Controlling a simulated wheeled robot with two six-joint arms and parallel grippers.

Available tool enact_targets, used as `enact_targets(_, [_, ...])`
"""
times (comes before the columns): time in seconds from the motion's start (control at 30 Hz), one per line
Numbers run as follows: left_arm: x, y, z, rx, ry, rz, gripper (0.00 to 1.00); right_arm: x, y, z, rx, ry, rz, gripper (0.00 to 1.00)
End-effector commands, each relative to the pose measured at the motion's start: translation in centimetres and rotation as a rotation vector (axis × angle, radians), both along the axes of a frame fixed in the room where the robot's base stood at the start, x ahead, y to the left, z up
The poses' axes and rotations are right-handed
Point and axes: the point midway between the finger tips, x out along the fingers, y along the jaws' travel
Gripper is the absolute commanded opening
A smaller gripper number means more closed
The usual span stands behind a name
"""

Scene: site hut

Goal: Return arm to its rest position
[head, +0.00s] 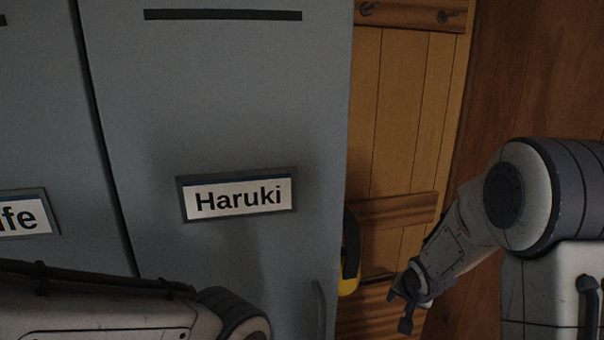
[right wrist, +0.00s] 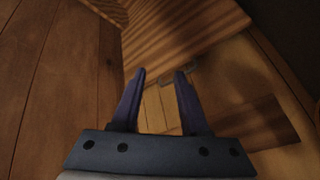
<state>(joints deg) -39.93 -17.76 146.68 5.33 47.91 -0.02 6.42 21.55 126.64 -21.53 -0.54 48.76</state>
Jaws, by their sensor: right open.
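My right arm comes in from the right side of the head view, bent at its elbow, with its forearm slanting down and left. Its gripper (head: 404,306) hangs low in front of the wooden boards, right of the grey locker. In the right wrist view the two dark fingers of this gripper (right wrist: 160,76) stand apart, with nothing between them. My left arm crosses the lower left of the head view, in front of the lockers; its gripper is out of frame.
A grey locker door (head: 230,110) labelled "Haruki" (head: 238,198) fills the middle, with another locker (head: 40,110) at its left. A yellow and black object (head: 350,250), partly hidden, is beside the locker's right edge. A plank panel (head: 405,110) with hooks stands behind.

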Motion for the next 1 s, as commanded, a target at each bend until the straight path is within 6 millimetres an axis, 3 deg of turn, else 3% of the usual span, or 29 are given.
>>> enact_targets(0.1, [0.0, 0.0, 0.0, 0.000, 0.000, 0.000, 0.50, -5.9, 1.7, 0.9, -0.089, 0.117, 0.165, 0.45])
enact_targets(0.4, [0.0, 0.0, 0.0, 0.000, 0.000, 0.000, 0.50, -18.7, 5.2, 1.3, -0.168, 0.345, 0.567, 0.45])
enact_targets(0.57, [0.0, 0.0, 0.0, 0.000, 0.000, 0.000, 0.50, -20.6, 10.6, 3.0, -0.179, 0.366, 0.746, 0.45])
enact_targets(0.7, [0.0, 0.0, 0.0, 0.000, 0.000, 0.000, 0.50, -24.0, 14.5, 4.6, -0.187, 0.398, 0.913, 0.45])
enact_targets(0.83, [0.0, 0.0, 0.0, 0.000, 0.000, 0.000, 0.50, -27.7, 17.2, 5.9, -0.199, 0.430, 1.067, 0.45])
enact_targets(1.0, [0.0, 0.0, 0.0, 0.000, 0.000, 0.000, 0.50, -30.9, 18.6, 6.9, -0.211, 0.461, 1.187, 0.45])
